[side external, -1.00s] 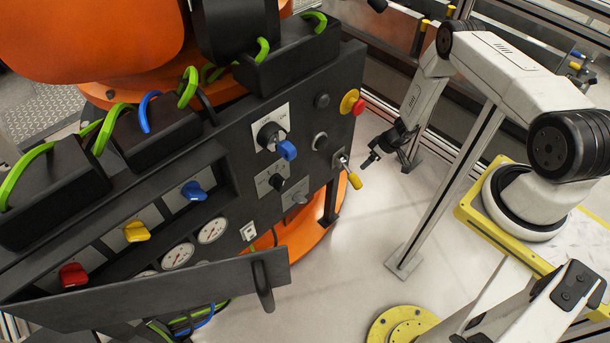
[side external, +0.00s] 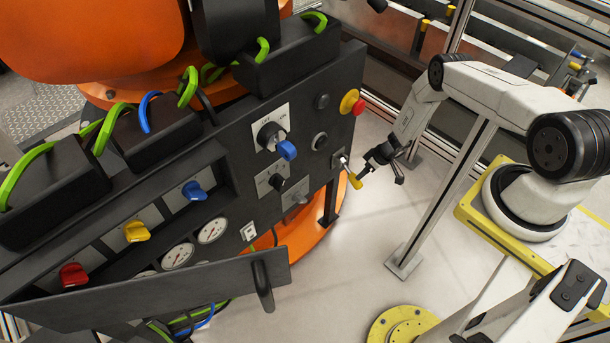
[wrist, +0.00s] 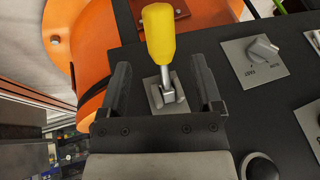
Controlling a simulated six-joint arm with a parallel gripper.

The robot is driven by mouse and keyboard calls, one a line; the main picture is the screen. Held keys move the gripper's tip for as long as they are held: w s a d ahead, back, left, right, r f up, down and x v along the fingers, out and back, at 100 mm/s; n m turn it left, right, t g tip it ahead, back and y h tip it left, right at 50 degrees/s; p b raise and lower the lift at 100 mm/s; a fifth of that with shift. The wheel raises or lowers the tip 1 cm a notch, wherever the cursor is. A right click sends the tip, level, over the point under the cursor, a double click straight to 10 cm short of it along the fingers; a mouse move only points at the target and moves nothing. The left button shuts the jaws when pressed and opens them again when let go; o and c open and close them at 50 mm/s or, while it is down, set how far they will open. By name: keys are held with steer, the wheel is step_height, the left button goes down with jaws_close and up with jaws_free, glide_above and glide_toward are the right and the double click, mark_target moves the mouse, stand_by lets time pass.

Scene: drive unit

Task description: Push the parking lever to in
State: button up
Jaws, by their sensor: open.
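The parking lever has a yellow handle on a short metal stem and sits on a small grey plate at the right end of the dark panel. In the side view its handle (side external: 355,182) sticks out from the panel and slants down. In the wrist view the yellow handle (wrist: 159,35) and its stem stand between the two dark fingers. My gripper (side external: 364,176) is open at the lever, one finger on each side of it. In the wrist view my gripper (wrist: 163,88) shows a gap between each finger and the stem.
A red and yellow emergency button (side external: 352,102) is above the lever. A blue rotary knob (side external: 287,149) is to its left, and a grey selector switch (wrist: 262,50) shows in the wrist view. An open black flap (side external: 190,290) juts out at lower left.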

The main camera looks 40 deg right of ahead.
mark_target(355, 180)
steer(key=shift+x, duration=3.1)
jaws_close()
